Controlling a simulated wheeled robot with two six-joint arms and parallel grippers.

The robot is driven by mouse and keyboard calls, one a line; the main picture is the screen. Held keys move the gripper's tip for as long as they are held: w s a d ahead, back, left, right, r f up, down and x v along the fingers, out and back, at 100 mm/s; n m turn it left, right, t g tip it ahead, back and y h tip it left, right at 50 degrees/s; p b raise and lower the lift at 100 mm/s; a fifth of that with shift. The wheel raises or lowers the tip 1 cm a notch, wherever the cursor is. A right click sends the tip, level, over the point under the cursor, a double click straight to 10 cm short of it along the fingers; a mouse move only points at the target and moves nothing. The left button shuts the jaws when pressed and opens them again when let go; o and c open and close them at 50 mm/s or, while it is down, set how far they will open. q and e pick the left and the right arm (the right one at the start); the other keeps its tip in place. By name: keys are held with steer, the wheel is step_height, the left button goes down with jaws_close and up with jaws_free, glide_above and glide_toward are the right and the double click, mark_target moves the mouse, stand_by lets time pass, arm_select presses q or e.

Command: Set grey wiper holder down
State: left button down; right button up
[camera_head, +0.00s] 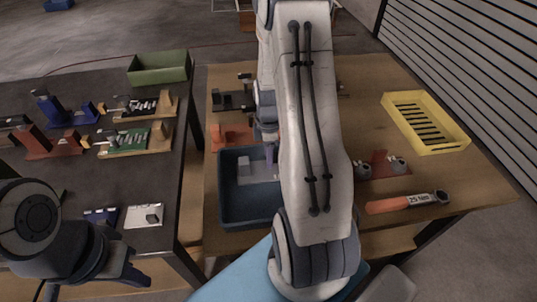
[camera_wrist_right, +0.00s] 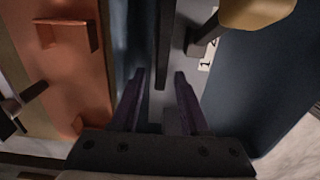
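A light grey piece, which looks like the grey wiper holder (camera_head: 244,170), is in the blue-grey bin (camera_head: 236,213) in the head view, partly hidden by my right arm. My right gripper (camera_head: 269,152) points down over the bin at this piece. In the right wrist view the two dark fingers (camera_wrist_right: 160,85) stand apart. A grey bar (camera_wrist_right: 161,45) shows between and beyond their tips, with a gap on the finger sides. My left gripper (camera_head: 135,276) is at the lower left, near the dark table's front edge; its opening is unclear.
An orange fixture (camera_head: 232,134) lies behind the bin; it is at left in the wrist view (camera_wrist_right: 65,70). A yellow crate (camera_head: 425,122), a torque wrench (camera_head: 405,202) and a red fixture (camera_head: 378,165) are at right. A green bin (camera_head: 160,67) stands on the dark table.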

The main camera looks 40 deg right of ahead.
steer(key=shift+r, duration=0.25)
step_height(320, 180, up, 12)
steer(key=s+a+r+m, duration=0.1)
steer(key=a+r, duration=0.1)
steer(key=a, duration=0.8)
steer(key=s+a+r+m, duration=0.1)
steer(key=s+a+r, duration=0.1)
steer(key=a, duration=0.8)
steer(key=s+a+m+y, duration=0.1)
steer(key=s+a+m, duration=0.1)
steer(key=s+a, duration=0.9)
steer(key=s, duration=0.3)
steer(key=shift+a+r+p, duration=0.15)
steer(key=shift+r+p, duration=0.1)
steer(key=shift+p, duration=0.15)
